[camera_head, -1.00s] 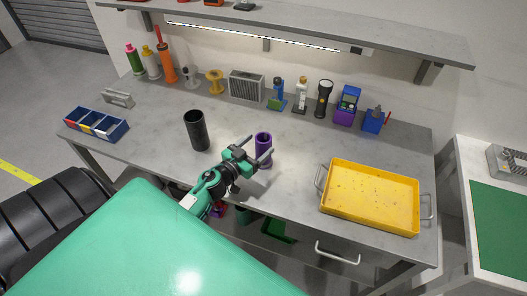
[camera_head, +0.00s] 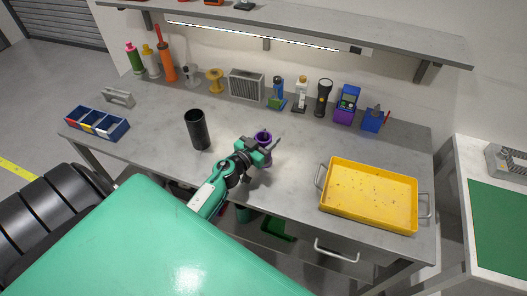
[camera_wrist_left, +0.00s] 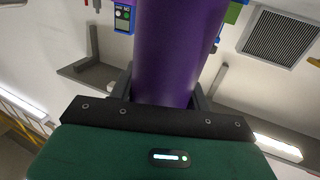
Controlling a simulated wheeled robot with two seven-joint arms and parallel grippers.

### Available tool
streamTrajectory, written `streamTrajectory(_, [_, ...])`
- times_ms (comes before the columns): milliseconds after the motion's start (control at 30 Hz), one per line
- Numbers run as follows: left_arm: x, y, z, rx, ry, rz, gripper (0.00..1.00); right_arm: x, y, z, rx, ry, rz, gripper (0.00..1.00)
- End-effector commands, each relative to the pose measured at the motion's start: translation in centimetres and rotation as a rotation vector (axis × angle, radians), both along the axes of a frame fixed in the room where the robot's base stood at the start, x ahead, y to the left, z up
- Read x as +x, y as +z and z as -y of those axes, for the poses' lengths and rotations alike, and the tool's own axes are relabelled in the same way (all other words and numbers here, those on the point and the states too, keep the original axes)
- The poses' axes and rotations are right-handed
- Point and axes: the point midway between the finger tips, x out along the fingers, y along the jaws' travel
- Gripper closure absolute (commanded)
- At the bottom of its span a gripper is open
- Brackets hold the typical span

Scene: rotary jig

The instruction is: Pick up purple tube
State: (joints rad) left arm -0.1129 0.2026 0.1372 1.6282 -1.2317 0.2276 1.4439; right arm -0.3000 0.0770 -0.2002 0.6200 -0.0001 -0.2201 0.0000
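The purple tube (camera_head: 265,137) stands upright on the grey workbench, right of the black cylinder. My left gripper (camera_head: 268,147) is at the tube, with its fingers around it. In the left wrist view the tube (camera_wrist_left: 172,50) fills the middle and passes between the two fingers (camera_wrist_left: 163,88), which lie close along its sides. I cannot tell whether they press on it. The tube's lower part is partly hidden by the gripper in the head view. My right gripper is not in view.
A black open cylinder (camera_head: 198,130) stands left of my left gripper. A yellow tray (camera_head: 372,165) with handles lies at the right. A blue bin (camera_head: 97,123) sits at the left, and several tools line the back. Bare bench lies between tube and tray.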

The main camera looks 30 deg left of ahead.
Motion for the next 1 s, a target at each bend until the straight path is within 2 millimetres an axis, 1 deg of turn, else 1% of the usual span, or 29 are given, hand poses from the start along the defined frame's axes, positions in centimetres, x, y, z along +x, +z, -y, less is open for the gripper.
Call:
streamTrajectory(33, [0.0,0.0,0.0,0.0,0.0,0.0,0.81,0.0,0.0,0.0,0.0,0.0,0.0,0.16])
streamTrajectory(100, [0.0,0.0,0.0,0.0,0.0,0.0,0.92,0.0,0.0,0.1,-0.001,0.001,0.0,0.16])
streamTrajectory(367, [0.0,0.1,0.0,0.001,0.0,0.0,0.92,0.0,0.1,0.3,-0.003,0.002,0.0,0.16])
streamTrajectory(567, [0.0,1.3,-0.1,0.004,-0.001,0.0,0.92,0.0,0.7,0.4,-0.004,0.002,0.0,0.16])
streamTrajectory(733, [0.0,3.6,0.0,0.005,-0.003,0.001,0.92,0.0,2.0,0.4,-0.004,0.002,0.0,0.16])
streamTrajectory(1000, [0.0,9.5,-0.1,0.007,-0.004,0.001,0.92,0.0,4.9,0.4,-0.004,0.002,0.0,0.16])
